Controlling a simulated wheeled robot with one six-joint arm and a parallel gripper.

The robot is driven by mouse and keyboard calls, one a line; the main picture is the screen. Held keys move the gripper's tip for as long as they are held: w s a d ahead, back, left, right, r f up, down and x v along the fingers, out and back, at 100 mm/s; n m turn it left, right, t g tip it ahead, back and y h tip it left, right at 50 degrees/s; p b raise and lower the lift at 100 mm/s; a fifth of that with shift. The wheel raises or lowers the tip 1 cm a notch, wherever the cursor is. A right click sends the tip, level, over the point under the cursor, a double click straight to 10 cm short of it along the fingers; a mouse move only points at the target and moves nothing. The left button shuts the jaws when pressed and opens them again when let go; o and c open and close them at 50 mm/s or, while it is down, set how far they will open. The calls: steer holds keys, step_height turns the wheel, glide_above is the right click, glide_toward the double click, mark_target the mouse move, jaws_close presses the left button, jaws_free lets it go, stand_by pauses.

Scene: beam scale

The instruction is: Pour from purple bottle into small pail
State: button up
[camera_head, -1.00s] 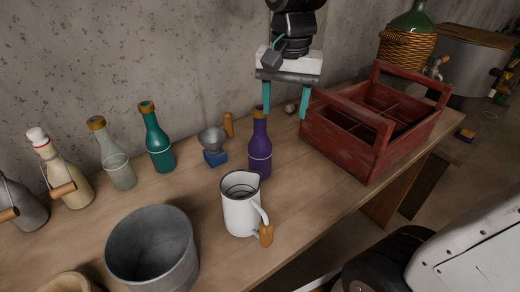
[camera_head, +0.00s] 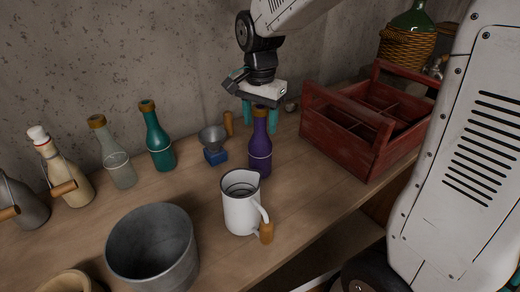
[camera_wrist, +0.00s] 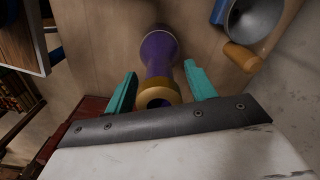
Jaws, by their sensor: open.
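The purple bottle (camera_head: 260,152) stands upright on the table, with a gold rim and a pale band. My gripper (camera_head: 260,122) is open around its neck, with one teal finger on each side. In the wrist view the purple bottle (camera_wrist: 160,50) has its mouth between the open fingers of my gripper (camera_wrist: 160,72), with gaps showing on both sides. A small grey pail (camera_head: 22,208) with a wooden grip is at the left edge, partly cut off. A larger grey bucket (camera_head: 150,270) stands at the front; its inside looks empty.
A white pitcher (camera_head: 241,208) stands close in front of the purple bottle. A blue-based metal cup (camera_head: 214,150) is left of it, and a red wooden crate (camera_head: 345,145) is at right. A teal bottle (camera_head: 157,140), a clear bottle (camera_head: 118,165) and a cream bottle (camera_head: 65,175) line the back.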

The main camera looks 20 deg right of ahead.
steer(key=shift+f, duration=0.3)
jaws_close()
steer(key=shift+r, duration=0.2)
step_height(320, 180, up, 18)
stand_by(0.5)
steer(key=shift+f, duration=0.1)
steer(key=c, duration=1)
jaws_free()
jaws_close()
